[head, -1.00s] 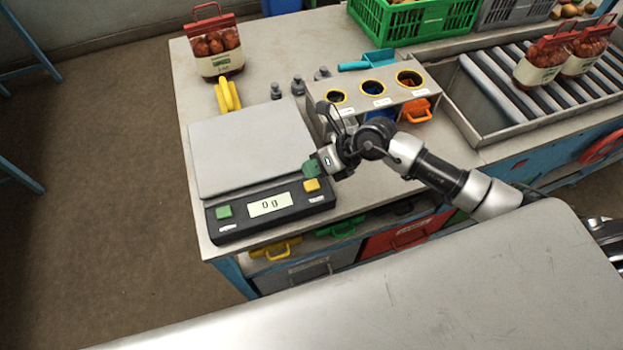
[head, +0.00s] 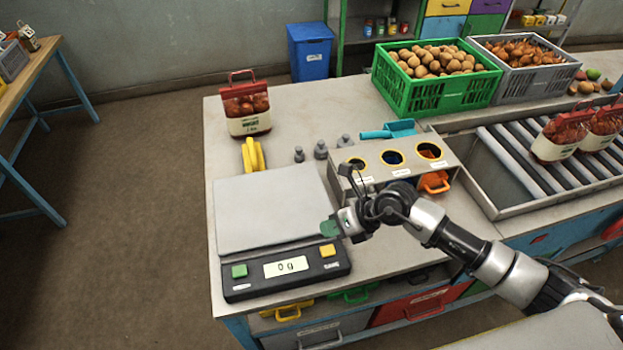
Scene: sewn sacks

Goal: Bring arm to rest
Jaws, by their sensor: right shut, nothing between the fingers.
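My right arm comes in from the lower right, and its gripper (head: 334,228) is beside the right edge of the scale (head: 268,214), near the yellow button. The gripper is shut with nothing visible in it; its fingertips are small and partly hidden by the wrist. I cannot tell whether it touches the scale. The scale's plate is empty and its display (head: 285,267) reads 0 g. My left gripper is not in view.
A sewn sack (head: 247,108) stands behind the scale, with a yellow object (head: 253,155) and several grey weights nearby. A box with round holes (head: 394,169) stands close behind my arm. Crates (head: 437,76), a roller conveyor (head: 535,150) and more sacks are at the right.

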